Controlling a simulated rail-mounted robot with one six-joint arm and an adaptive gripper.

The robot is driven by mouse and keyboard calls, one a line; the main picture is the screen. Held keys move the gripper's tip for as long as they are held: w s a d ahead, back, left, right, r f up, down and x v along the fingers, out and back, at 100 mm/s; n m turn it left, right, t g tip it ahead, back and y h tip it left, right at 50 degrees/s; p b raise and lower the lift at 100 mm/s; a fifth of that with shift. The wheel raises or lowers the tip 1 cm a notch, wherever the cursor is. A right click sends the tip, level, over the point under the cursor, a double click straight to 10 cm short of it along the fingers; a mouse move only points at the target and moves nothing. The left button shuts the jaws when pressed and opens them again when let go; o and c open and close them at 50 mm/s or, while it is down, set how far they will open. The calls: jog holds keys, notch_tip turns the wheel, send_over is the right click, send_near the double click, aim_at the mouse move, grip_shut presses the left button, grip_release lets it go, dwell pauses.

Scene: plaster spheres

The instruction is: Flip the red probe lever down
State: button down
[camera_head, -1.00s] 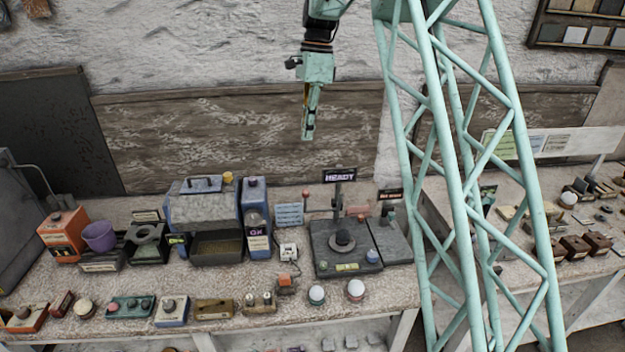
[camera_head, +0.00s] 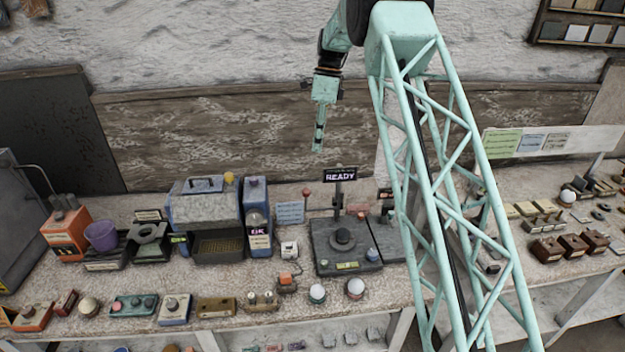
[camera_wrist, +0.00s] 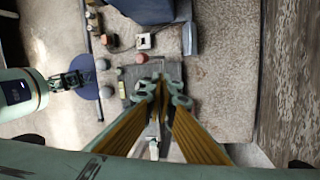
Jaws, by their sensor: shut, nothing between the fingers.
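The red probe lever (camera_head: 306,192) is a thin upright stick with a red ball on top, at the back left of a dark grey test station (camera_head: 325,262). My gripper (camera_head: 317,148) points down, shut and empty, well above the station and slightly right of the lever in the head view. In the wrist view my gripper (camera_wrist: 163,88) covers part of the station. A small screen (camera_head: 340,174) reading READY stands on a post behind the black round seat (camera_head: 343,238).
Two white spheres (camera_head: 355,287) sit at the front.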

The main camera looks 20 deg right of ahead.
jog(key=shift+w+d+f, duration=0.15)
jog(key=shift+w+f, duration=0.05)
jog(key=shift+f, duration=0.05)
jog(key=shift+f, duration=0.1)
dwell(0.3)
jog(key=s+a+f, duration=0.2)
jog(key=f, duration=0.3)
jog(key=s+a+f+p, duration=0.1)
jog(key=s+a+f, duration=0.1)
jog(key=f, duration=0.4)
jog(key=shift+s, duration=0.3)
dwell(0.5)
jog(key=shift+s, duration=0.1)
jog(key=shift+s+b, duration=0.2)
jog(key=shift+b, duration=0.1)
